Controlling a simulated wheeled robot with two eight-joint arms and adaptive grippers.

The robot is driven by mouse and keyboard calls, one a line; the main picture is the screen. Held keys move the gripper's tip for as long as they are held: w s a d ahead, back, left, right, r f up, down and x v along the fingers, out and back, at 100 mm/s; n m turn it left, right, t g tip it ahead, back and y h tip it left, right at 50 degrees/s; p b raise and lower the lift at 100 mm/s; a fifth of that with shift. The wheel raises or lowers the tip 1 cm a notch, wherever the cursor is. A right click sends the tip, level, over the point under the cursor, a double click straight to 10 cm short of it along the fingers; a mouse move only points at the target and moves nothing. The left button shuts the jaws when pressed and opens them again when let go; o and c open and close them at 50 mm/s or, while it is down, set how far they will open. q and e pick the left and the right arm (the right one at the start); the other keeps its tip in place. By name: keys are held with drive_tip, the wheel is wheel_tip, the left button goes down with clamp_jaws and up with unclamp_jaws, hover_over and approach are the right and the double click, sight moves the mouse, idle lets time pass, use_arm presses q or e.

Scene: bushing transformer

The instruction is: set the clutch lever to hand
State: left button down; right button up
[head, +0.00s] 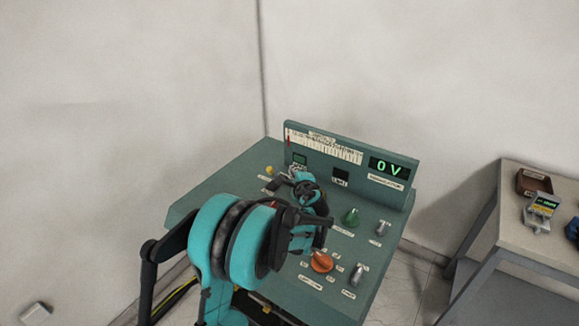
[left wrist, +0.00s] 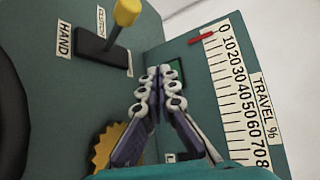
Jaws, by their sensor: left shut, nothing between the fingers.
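The clutch lever has a yellow knob (left wrist: 127,12) on a dark stem that rises from a black base (left wrist: 97,48). In the left wrist view the stem leans to the upper right, away from the HAND label (left wrist: 65,38). The yellow knob also shows small in the head view (head: 269,170), at the panel's left back. My left gripper (left wrist: 159,76) is shut and empty, with its fingertips to the lower right of the lever and apart from it in the picture. In the head view my left arm hides part of the panel. My right gripper is not in view.
The sloped green panel carries a green knob (head: 351,216), an orange knob (head: 321,262) and grey knobs. Its upright back holds a travel scale (left wrist: 236,85) and a 0 V display (head: 390,167). A yellow scalloped wheel (left wrist: 103,148) is beside my fingers. A side table (head: 553,241) stands right.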

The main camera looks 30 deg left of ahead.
use_arm(q)
drive_tip(key=s, duration=0.1)
drive_tip(key=s+d, duration=0.1)
drive_tip(key=s, duration=0.2)
drive_tip(key=shift+d+f, duration=0.2)
drive_tip(key=shift+f, duration=0.05)
drive_tip(key=shift+s+d+f+p, duration=0.2)
drive_tip(key=shift+s+d+f, duration=0.2)
drive_tip(key=shift+d, duration=0.15)
drive_tip(key=shift+s+d+f+p, duration=0.25)
drive_tip(key=shift+s+d, duration=0.15)
drive_tip(key=shift+d, duration=0.1)
drive_tip(key=shift+s, duration=0.25)
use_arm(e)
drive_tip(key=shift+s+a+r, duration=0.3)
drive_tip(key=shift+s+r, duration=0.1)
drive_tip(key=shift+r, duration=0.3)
